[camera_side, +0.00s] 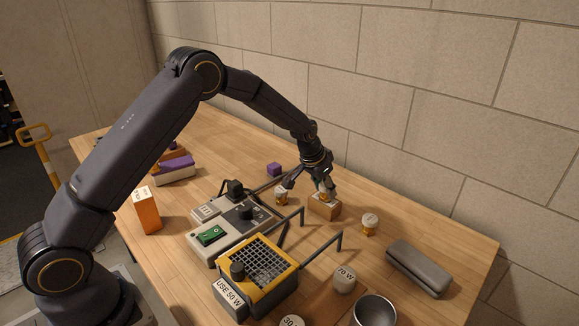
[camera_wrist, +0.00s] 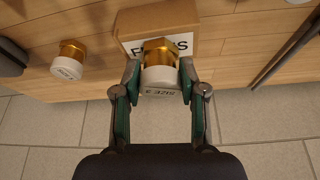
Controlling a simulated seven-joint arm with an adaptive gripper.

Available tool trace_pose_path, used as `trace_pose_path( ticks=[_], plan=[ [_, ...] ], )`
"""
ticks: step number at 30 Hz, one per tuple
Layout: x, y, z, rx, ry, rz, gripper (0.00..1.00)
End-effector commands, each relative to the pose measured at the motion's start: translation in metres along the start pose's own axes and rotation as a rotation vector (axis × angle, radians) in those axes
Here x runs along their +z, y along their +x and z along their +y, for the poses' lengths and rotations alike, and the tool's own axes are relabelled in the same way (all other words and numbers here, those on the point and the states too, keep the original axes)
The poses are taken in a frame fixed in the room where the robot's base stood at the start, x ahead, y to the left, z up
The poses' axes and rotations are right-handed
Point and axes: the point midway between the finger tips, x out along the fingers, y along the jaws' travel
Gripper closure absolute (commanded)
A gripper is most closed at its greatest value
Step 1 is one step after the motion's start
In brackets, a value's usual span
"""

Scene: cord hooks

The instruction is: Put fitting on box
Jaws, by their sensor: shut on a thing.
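A small cardboard box (camera_side: 326,211) stands on the table near the wall; it also shows at the top of the wrist view (camera_wrist: 133,20), with a white label partly hidden by the fitting. My gripper (camera_wrist: 159,82) is shut on a brass fitting with a white cap marked "SIZE 3" (camera_wrist: 160,76). In the side view, this fitting (camera_side: 325,196) appears at the top of the box, partly hidden by my fingers. I cannot tell whether it touches the box.
Similar brass-and-white fittings stand to the left (camera_side: 281,197) and right (camera_side: 369,225) of the box. A yellow-framed grid unit (camera_side: 262,272), a grey switch panel (camera_side: 228,225) and dark rods (camera_side: 322,250) lie nearer the front. A grey case (camera_side: 419,267) lies to the right.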

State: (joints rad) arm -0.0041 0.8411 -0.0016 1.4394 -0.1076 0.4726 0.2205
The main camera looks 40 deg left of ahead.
Motion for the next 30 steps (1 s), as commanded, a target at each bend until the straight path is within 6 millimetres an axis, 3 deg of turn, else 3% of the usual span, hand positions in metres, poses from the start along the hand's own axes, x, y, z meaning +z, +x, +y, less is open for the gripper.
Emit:
trace_pose_path(
  ticks=[2, 3, 9, 20, 23, 30],
  plan=[
    [0.001, 0.003, 0.0, 0.0, 0.0, -0.001, 0.96],
    [0.001, 0.002, 0.0, 0.0, 0.0, -0.001, 0.54],
    [0.001, 0.002, 0.0, 0.0, 0.0, -0.001, 0.34],
    [-0.001, -0.002, 0.0, 0.0, 0.0, 0.0, 0.33],
    [-0.001, -0.015, 0.0, 0.0, 0.0, 0.002, 0.33],
    [-0.001, -0.069, 0.0, 0.0, -0.001, 0.003, 0.33]
  ],
)
